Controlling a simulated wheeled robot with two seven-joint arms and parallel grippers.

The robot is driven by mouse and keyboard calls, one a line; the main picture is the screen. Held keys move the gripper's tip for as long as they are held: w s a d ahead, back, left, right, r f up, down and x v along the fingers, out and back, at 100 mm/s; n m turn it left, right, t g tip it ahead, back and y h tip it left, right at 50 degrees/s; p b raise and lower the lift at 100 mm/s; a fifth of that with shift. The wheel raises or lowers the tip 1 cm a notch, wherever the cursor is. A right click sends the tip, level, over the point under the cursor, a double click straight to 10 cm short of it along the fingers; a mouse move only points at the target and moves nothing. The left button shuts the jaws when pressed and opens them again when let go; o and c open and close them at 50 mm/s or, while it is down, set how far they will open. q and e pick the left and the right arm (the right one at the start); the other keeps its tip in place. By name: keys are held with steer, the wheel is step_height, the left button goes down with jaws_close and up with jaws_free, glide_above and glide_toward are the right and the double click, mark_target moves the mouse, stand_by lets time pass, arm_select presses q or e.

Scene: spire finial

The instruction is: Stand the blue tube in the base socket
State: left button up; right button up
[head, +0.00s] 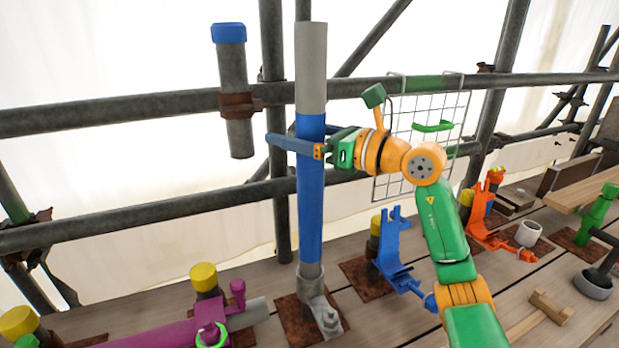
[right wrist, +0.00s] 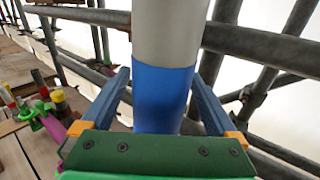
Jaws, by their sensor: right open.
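The blue tube (head: 311,205) stands upright in the head view, with a long blue middle and a grey upper part. Its lower end meets the grey base socket (head: 311,285), which sits on a rusty plate on the deck. It appears seated there, but its depth is hidden. My right gripper (head: 282,139) is open around the tube near the top of the blue part, one blue finger in front and one behind. In the right wrist view the tube (right wrist: 163,95) stands between the spread fingers. My left gripper is not in view.
A short grey tube with a blue cap (head: 233,90) hangs clamped to the horizontal rail left of the blue tube. A wire basket (head: 420,140) hangs behind my right arm. A blue bracket (head: 395,255) and a purple fixture (head: 165,333) flank the socket on the plank deck.

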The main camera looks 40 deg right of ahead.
steer(key=shift+w+a, duration=0.15)
steer(key=shift+w, duration=0.05)
steer(key=shift+s, duration=0.1)
jaws_close()
